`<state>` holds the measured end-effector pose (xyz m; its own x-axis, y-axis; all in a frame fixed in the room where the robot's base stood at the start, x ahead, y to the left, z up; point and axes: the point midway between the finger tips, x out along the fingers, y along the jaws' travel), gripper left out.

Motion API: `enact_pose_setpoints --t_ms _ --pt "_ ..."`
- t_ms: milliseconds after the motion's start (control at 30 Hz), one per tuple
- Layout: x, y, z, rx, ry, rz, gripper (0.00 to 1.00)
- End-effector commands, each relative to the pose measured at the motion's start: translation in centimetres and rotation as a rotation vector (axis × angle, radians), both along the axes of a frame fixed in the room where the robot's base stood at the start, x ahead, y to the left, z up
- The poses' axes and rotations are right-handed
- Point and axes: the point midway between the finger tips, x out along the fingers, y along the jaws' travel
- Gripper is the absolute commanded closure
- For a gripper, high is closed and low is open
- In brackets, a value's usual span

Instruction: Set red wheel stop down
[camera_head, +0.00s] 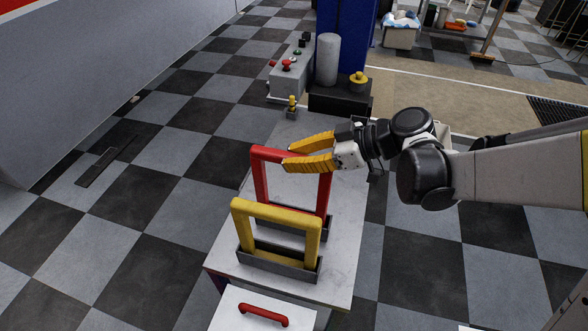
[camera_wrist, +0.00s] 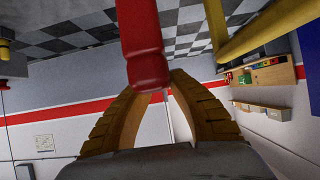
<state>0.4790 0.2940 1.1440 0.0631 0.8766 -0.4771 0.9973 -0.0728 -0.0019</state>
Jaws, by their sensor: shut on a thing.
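The red wheel stop (camera_head: 325,190) is an upright red frame above the white-topped bench. My gripper (camera_head: 287,158) is shut on its top bar, with yellow fingers reaching in from the right. In the wrist view the red wheel stop (camera_wrist: 140,45) shows at the tips of my gripper's fingers (camera_wrist: 163,85). A yellow wheel stop (camera_head: 275,214) of the same shape stands in front, in a grey holder (camera_head: 278,266). It partly hides the red one's lower end, so I cannot tell whether the red feet rest in the dark holder (camera_head: 297,228) behind.
A grey control box (camera_head: 287,82) with buttons and a black block with a grey cylinder (camera_head: 327,58) stand beyond the bench (camera_head: 341,240). A drawer with a red handle (camera_head: 263,315) is at the front.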

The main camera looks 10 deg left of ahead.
Motion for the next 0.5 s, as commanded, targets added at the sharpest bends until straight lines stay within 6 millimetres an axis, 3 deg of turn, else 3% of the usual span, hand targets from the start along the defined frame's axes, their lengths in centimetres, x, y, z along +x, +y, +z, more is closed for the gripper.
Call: enact_pose_setpoints --t_ms 233,500 --pt "0.0 0.0 -3.2 0.002 0.000 0.000 1.00" --pt "0.0 0.0 -3.3 0.002 0.000 0.000 1.00"
